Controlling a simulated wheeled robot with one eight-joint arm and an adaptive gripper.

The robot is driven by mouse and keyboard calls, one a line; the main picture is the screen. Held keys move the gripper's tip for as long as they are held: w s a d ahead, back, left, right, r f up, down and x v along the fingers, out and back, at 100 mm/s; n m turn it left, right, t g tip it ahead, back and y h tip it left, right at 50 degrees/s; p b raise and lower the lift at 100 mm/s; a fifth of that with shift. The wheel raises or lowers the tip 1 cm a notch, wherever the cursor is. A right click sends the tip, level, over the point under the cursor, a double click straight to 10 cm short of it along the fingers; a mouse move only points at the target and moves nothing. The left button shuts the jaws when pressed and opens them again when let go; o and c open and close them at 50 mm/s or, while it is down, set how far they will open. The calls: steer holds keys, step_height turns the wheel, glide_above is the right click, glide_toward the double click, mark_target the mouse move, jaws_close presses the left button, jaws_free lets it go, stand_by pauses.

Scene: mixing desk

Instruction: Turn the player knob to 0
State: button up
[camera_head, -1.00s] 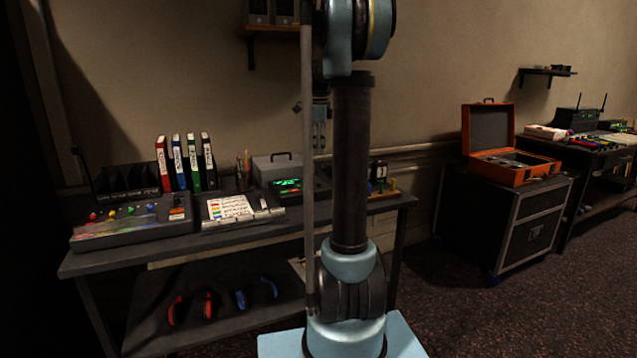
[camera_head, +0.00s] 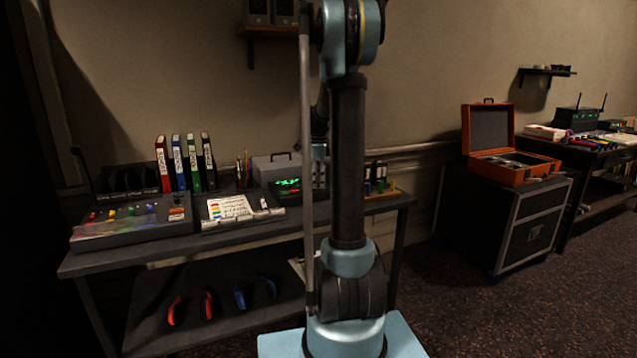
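A dark player-like unit with a green lit display (camera_head: 287,187) stands on the right part of the desk. Its right side is partly hidden by my arm. I cannot make out a knob on it or its setting. My gripper (camera_head: 319,178) is at the end of my arm, just right of the green display and low over the desk. It is small, dark and partly hidden behind my upright arm link. I cannot tell whether its fingers are open or touch anything.
Binders (camera_head: 193,163) and a grey case (camera_head: 275,168) stand behind. A rack with coloured pegs (camera_head: 381,190) is right. An orange case (camera_head: 510,165) sits on a black trunk further right.

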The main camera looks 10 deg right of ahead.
steer(key=shift+f, duration=0.1)
jaws_close()
stand_by(0.4)
